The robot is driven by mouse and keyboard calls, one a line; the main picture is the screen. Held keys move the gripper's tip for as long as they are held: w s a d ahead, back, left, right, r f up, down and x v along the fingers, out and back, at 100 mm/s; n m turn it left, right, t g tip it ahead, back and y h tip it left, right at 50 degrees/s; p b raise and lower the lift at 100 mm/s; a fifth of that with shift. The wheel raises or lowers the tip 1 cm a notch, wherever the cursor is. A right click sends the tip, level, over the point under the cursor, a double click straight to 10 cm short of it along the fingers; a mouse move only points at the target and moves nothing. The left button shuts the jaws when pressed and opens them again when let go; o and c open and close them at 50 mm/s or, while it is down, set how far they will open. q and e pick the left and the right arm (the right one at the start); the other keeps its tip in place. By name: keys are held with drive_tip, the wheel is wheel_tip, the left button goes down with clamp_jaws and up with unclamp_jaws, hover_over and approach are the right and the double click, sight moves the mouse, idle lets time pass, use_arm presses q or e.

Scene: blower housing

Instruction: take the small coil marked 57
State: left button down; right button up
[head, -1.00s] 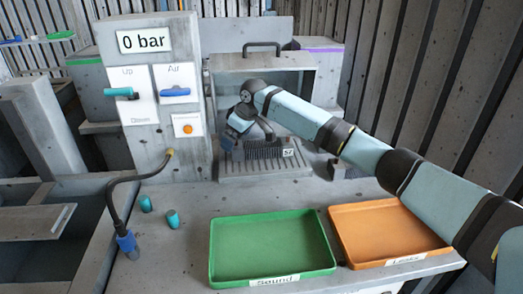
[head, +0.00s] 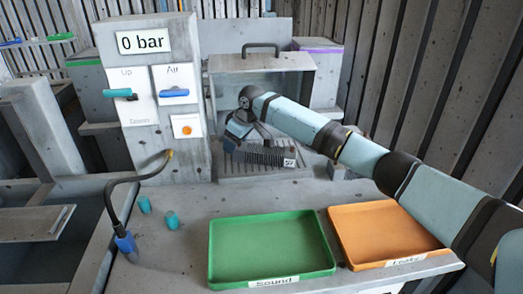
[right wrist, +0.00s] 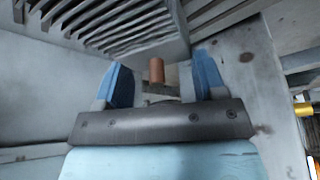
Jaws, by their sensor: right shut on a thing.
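The small coil (head: 263,155) is a dark finned block with a white tag at its right end. The digits are small and blurred but look like 57. My right gripper (head: 231,144) is shut on the coil's left end, in front of the open grey test box. The coil slopes down to the right over the ribbed grate. My left gripper is not in view.
The grey test box (head: 297,75) has a handle on top. A post with a 0 bar sign and two levers stands left. An empty green tray (head: 325,268) and empty orange tray (head: 337,222) lie in front. A black hose (head: 110,195) and two teal caps (head: 172,221) are left.

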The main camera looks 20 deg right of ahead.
drive_tip(key=shift+r, duration=0.55)
drive_tip(key=shift+c, duration=1.2)
drive_tip(key=shift+s+a+r, duration=0.1)
drive_tip(key=shift+s+r, duration=0.1)
drive_tip(key=s+a, duration=0.1)
drive_tip(key=s, duration=0.4)
drive_tip(key=s+a+p, duration=0.1)
drive_tip(key=s+a, duration=0.1)
drive_tip(key=s, duration=0.3)
drive_tip(key=s+a, duration=0.1)
drive_tip(key=s, duration=0.4)
drive_tip(key=shift+s+a+p, duration=0.2)
drive_tip(key=shift+s+p, duration=0.1)
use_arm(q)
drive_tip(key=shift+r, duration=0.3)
use_arm(e)
drive_tip(key=shift+s+a, duration=0.2)
drive_tip(key=shift+s, duration=0.45)
